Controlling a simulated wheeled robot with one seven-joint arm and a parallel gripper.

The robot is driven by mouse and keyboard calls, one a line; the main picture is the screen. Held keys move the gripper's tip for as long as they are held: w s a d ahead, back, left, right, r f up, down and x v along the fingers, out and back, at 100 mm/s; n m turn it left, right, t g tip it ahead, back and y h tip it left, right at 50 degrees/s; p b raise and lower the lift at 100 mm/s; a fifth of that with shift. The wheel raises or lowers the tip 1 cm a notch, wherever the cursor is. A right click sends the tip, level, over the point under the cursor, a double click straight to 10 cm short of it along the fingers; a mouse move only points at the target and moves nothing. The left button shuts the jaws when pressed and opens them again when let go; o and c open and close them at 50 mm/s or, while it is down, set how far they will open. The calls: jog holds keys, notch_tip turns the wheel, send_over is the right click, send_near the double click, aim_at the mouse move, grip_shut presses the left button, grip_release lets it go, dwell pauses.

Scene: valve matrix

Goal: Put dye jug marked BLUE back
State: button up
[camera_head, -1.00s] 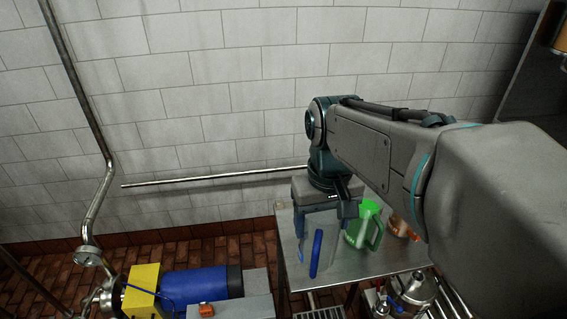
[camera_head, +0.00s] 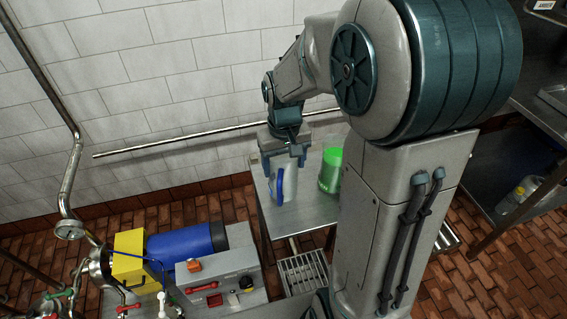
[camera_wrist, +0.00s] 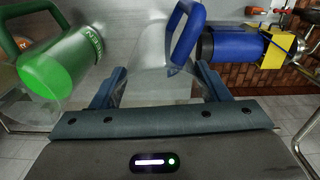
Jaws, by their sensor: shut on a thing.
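The jug with a blue handle (camera_head: 277,186) is translucent and stands upright at the steel table (camera_head: 305,215). My gripper (camera_head: 287,160) is above it, with its fingers down around its upper part. In the wrist view the jug (camera_wrist: 160,45) sits between the two fingers of my gripper (camera_wrist: 158,88), its blue handle to the right. My gripper is shut on this jug. I cannot tell whether its base touches the tabletop. Its marking is not readable in either view.
A green jug (camera_head: 330,170) stands close to the right of the blue-handled jug. A blue motor with a yellow block (camera_head: 130,255) and a control box (camera_head: 225,280) are at the lower left. A pipe rail (camera_head: 200,140) runs along the wall behind.

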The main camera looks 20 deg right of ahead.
jog(key=shift+f, duration=0.75)
jog(key=shift+f, duration=0.25)
jog(key=o, duration=1.4)
jog(key=shift+c, duration=0.2)
jog(key=shift+r, duration=0.1)
